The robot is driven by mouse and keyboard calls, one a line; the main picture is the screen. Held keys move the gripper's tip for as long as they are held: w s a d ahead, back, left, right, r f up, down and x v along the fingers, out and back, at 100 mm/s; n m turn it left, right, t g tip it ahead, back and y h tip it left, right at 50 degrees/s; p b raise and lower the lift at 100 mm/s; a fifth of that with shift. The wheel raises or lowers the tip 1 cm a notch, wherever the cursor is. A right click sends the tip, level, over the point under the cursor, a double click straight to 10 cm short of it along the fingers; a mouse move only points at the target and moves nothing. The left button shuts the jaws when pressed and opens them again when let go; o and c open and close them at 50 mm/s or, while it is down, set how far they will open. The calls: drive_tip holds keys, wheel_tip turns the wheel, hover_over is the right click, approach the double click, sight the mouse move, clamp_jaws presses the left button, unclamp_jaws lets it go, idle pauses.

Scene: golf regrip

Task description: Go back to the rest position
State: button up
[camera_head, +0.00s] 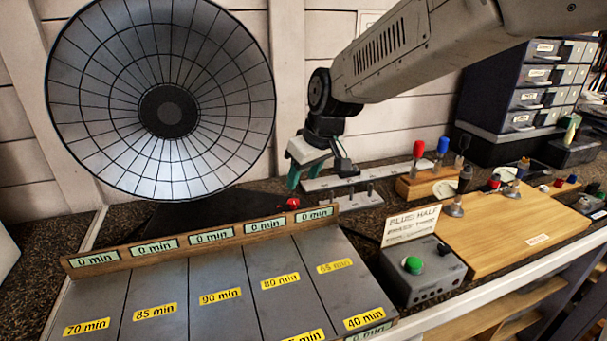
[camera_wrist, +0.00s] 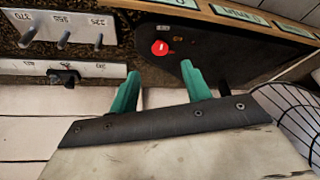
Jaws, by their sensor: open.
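My gripper (camera_head: 313,168) hangs in the middle of the head view, above the back of the counter and in front of the white wall. In the wrist view its two green fingers (camera_wrist: 159,95) stand apart with nothing between them. The gripper is open and empty. A red knob (camera_wrist: 160,48) on a dark base lies beyond the fingertips in the wrist view. The same red knob (camera_head: 293,203) shows just below the gripper in the head view, apart from it. No rest position is marked in either view.
A large round dish (camera_head: 90,100) stands at left. A sloped panel with minute labels (camera_head: 220,295) is in front. A grey box with a green button (camera_head: 425,285), a wooden board with clubs (camera_head: 515,235), a pegged rack (camera_head: 350,200) and dark drawers (camera_head: 510,95) stand at right.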

drive_tip(key=s+d+r+m, duration=0.2)
drive_tip(key=s+d+r, duration=0.2)
drive_tip(key=s+d, duration=0.45)
drive_tip(key=s+d+m+h, duration=0.1)
drive_tip(key=s+d+m, duration=0.1)
drive_tip(key=s+d, duration=0.3)
drive_tip(key=s+d+f+m+g+h, duration=0.1)
drive_tip(key=s+d, duration=0.3)
drive_tip(key=s, duration=0.7)
drive_tip(key=s+d+m+g, duration=0.1)
drive_tip(key=s+d+m, duration=0.1)
drive_tip(key=s+d, duration=0.3)
drive_tip(key=s, duration=0.3)
drive_tip(key=shift+d+f+m+h, duration=0.35)
drive_tip(key=shift+m+h, duration=0.05)
drive_tip(key=shift+c, duration=1.3)
drive_tip(key=shift+a, duration=0.1)
